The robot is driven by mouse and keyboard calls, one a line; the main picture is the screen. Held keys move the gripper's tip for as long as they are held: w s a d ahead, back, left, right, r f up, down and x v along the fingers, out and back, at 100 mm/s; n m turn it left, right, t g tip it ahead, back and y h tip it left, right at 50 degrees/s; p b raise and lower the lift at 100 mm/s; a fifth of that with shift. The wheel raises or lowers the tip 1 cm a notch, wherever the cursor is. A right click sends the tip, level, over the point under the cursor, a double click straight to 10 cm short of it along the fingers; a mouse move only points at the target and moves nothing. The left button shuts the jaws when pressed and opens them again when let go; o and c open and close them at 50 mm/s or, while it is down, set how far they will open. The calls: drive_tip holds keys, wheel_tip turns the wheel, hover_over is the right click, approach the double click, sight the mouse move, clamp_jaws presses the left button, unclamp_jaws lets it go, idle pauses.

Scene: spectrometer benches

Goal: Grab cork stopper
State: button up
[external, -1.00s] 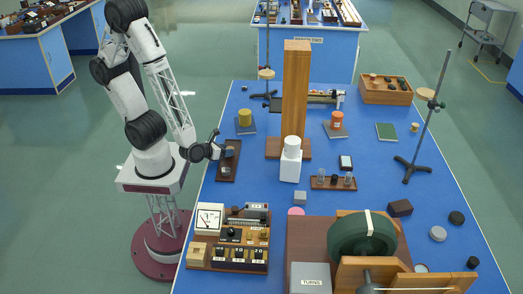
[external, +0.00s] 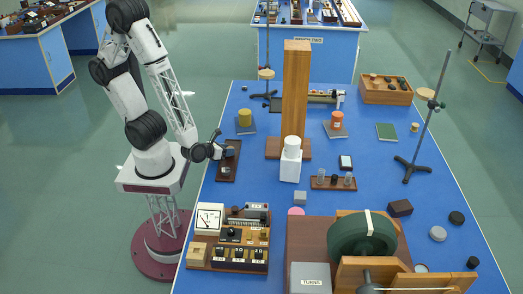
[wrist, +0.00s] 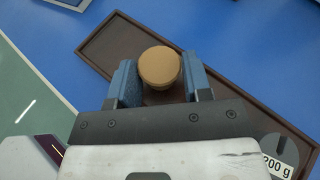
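The cork stopper (wrist: 160,67) has a round tan top. It stands over the dark brown tray (wrist: 112,42) in the wrist view, between the two blue-padded fingers of my gripper (wrist: 161,78). The fingers flank it closely on both sides; I cannot tell whether they press on it. In the external view my gripper (external: 223,144) is low at the left edge of the blue table, over the tray (external: 228,165). The cork is not clearly visible there.
A 200 g weight (wrist: 279,157) sits at the tray's lower right end in the wrist view. In the external view, a tall wooden column (external: 295,95), a white block (external: 290,168) and the instrument panel (external: 228,238) stand nearby. Blue table surface is clear right of the tray.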

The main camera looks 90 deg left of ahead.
drive_tip(key=c, duration=0.4)
wheel_tip(320, 180, up, 10)
idle(0.8)
idle(0.4)
